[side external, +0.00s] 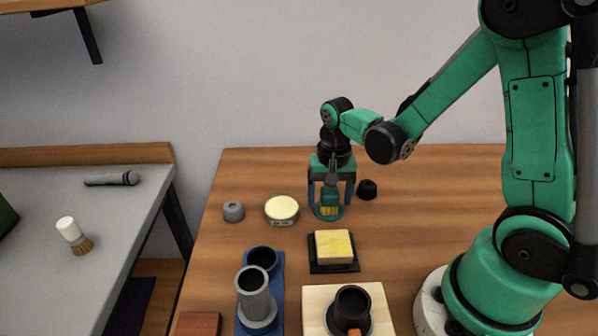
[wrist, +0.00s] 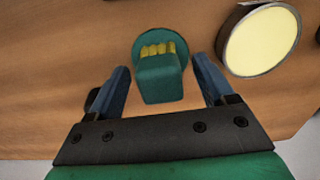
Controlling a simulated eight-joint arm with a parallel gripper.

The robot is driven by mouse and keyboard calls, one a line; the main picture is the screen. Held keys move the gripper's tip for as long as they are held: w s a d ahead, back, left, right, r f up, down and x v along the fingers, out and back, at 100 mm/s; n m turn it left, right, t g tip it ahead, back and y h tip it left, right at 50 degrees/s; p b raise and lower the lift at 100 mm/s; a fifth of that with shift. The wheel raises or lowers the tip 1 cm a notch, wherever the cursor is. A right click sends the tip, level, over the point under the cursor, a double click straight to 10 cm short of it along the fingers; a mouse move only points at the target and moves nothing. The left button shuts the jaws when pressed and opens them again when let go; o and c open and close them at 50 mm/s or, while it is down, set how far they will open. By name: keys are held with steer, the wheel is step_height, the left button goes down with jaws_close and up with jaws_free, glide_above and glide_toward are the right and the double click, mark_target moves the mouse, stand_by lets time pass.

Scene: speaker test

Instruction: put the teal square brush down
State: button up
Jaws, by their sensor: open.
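The teal square brush (wrist: 161,82) has a squared teal block and a row of yellow bristles, and it is at the wood table top. A round teal piece (wrist: 144,45) shows around its far end; I cannot tell whether this is part of the brush or a dish under it. In the side view the brush (side external: 329,211) is low between my fingers, partly hidden. My gripper (side external: 330,203) points down and is open, with one blue finger on each side of the brush. In the wrist view, gaps show between both fingers and the brush.
A round cream-topped tin (side external: 281,209) and a grey ring (side external: 233,211) are left of the brush; a black knob (side external: 367,189) is close right. In front are a yellow block (side external: 333,244) on a black tray, a blue stand (side external: 277,290) and a pale board (side external: 313,311). Clear table lies right.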

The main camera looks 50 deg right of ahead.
mark_target(330, 190)
step_height(330, 190, up, 11)
steer(key=a+n+t, duration=0.1)
steer(key=n+t, duration=0.1)
steer(key=n, duration=0.1)
steer(key=s+a+n+t, duration=0.1)
steer(key=a+n+t, duration=0.1)
steer(key=n, duration=0.1)
steer(key=s+a+r+n+t, duration=0.1)
steer(key=a+n+t, duration=0.1)
steer(key=n+t, duration=0.1)
steer(key=shift+s, duration=0.25)
steer(key=shift+o, duration=0.4)
stand_by(0.5)
steer(key=d+f+n+g, duration=0.1)
steer(key=f+n+g, duration=0.1)
steer(key=w+d+f+n+g, duration=0.1)
steer(key=d+f+n, duration=0.1)
steer(key=n, duration=0.1)
steer(key=w+d+f+n+g, duration=0.1)
steer(key=d+f+n+g, duration=0.1)
steer(key=n, duration=0.1)
steer(key=shift+w+f+g+y, duration=0.15)
steer(key=shift+f+g+y, duration=0.15)
steer(key=shift+y, duration=0.1)
steer(key=shift+d+f+n, duration=0.2)
steer(key=shift+f+n, duration=0.3)
steer(key=shift+w+a+f, duration=0.15)
steer(key=shift+f, duration=1.25)
steer(key=shift+w+a+f, duration=0.1)
steer(key=shift+f, duration=1.25)
